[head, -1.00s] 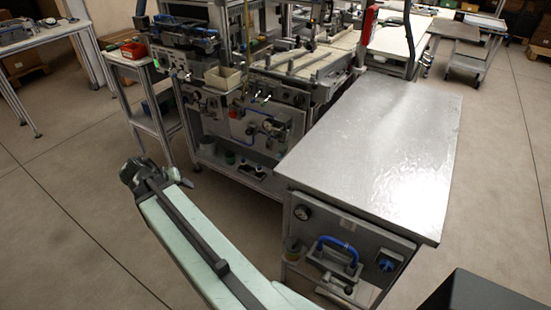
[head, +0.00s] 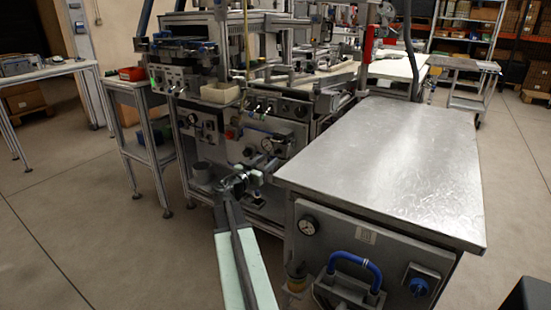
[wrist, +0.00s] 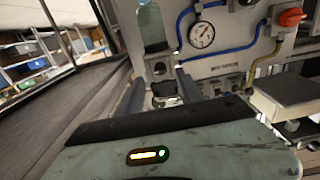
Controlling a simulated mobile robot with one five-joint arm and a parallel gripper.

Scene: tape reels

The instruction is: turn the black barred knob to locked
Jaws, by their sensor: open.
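A small dark round knob (head: 301,109) shows on the upper panel of the middle machine in the head view; its bar and setting are too small to make out. My gripper (head: 243,178) is low in front of that machine's lower panel, left of the metal-topped cabinet. In the wrist view my gripper (wrist: 162,92) has its two dark fingers apart, with nothing visibly held between them. The fingers point toward a grey panel. I cannot pick out the black barred knob for certain in the wrist view.
The metal-topped cabinet (head: 390,165) stands close on the right, with a blue handle (head: 358,264) and a blue knob (head: 419,286). A red knob (wrist: 291,16) and a gauge (wrist: 201,35) sit on the panel ahead. The floor at the left is open.

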